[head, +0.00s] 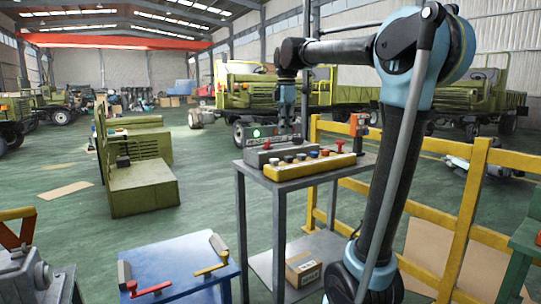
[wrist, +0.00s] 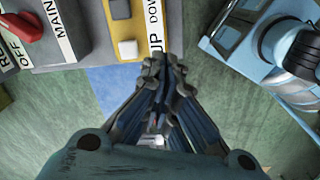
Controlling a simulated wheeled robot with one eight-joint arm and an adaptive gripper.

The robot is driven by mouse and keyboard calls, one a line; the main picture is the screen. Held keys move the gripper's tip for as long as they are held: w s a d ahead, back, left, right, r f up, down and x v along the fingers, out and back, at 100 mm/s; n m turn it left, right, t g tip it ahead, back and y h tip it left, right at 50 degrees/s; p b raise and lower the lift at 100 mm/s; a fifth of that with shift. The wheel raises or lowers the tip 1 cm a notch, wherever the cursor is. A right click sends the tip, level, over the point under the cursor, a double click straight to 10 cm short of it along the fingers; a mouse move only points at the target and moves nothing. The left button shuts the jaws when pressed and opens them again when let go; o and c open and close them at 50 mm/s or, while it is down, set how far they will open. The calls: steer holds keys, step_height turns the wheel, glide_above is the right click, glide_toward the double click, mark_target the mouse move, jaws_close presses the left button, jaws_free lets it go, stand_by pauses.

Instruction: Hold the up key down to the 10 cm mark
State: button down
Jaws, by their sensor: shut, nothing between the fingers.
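In the head view, my gripper (head: 287,129) points down over the back of the table, by the grey control box (head: 262,156). The up key is too small to make out there. I see no 10 cm mark.
A red switch (wrist: 20,25) with labels OFF and MAIN is on the panel's left. A yellow box with several buttons (head: 308,170) lies in front on the grey table (head: 262,176). A green lamp (head: 257,133) is lit. A yellow railing (head: 468,200) stands at the right.

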mark_target(271, 160)
steer(key=w+a+r+n, duration=0.3)
steer(key=w+a, duration=0.1)
steer(key=a, duration=0.1)
steer(key=shift+a+r+n, duration=0.2)
steer(key=shift+r+n, duration=0.1)
steer(key=shift+n, duration=0.1)
step_height(271, 160, down, 14)
stand_by(0.5)
steer(key=shift+f, duration=0.65)
steer(key=shift+s+f, duration=0.15)
steer(key=shift+f, duration=0.2)
steer(key=shift+s, duration=0.35)
